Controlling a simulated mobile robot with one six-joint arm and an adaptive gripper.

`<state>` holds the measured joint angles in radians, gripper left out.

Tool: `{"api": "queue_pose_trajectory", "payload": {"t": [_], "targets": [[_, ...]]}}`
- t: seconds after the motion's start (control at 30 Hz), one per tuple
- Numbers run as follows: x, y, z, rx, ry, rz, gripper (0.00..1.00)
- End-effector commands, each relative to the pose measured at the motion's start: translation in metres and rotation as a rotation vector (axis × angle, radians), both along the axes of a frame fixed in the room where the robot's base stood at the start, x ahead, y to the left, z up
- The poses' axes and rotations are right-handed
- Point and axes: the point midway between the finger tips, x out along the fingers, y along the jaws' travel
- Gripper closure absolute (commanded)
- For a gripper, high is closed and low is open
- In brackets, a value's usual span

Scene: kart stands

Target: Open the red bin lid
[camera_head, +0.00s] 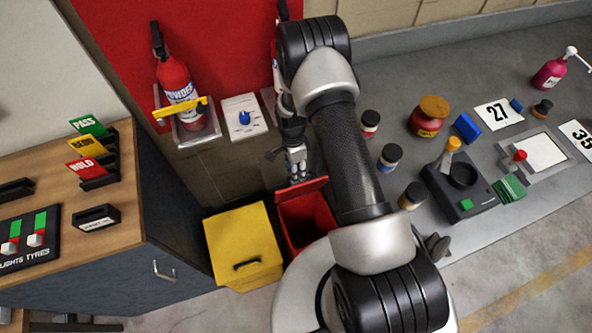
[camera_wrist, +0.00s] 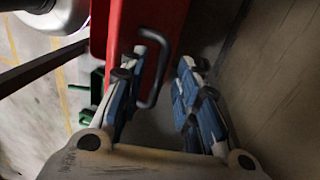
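The red bin (camera_head: 322,226) stands on the floor beside a yellow bin. Its mouth looks uncovered, and the red lid (camera_head: 302,188) appears tilted up at its back edge. My gripper (camera_head: 297,170) is just behind the lid, partly hidden by my arm. In the wrist view, a red panel (camera_wrist: 122,28) with a black bar handle (camera_wrist: 163,75) lies ahead. My gripper (camera_wrist: 168,60) is open there, its blue-padded fingers apart. The handle shows between the fingers, nearer the left one. I cannot tell whether they touch.
The closed yellow bin (camera_head: 240,240) stands left of the red bin, by a wooden-topped cabinet (camera_head: 140,180). A fire extinguisher (camera_head: 175,80) hangs on the wall behind. A grey counter (camera_head: 400,110) with jars and tools is on the right.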

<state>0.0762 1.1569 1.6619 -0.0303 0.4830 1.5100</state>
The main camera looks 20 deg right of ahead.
Motion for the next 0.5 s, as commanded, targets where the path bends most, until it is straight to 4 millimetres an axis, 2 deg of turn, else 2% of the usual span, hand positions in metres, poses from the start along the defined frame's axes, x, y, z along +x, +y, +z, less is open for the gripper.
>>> {"api": "queue_pose_trajectory", "payload": {"t": [0.17, 0.27, 0.5], "targets": [[0.001, 0.000, 0.002, 0.000, -0.001, 0.000, 0.70], [0.002, 0.000, 0.011, 0.000, -0.004, 0.000, 0.70], [0.002, 0.000, 0.056, 0.000, -0.005, 0.000, 0.70]]}}
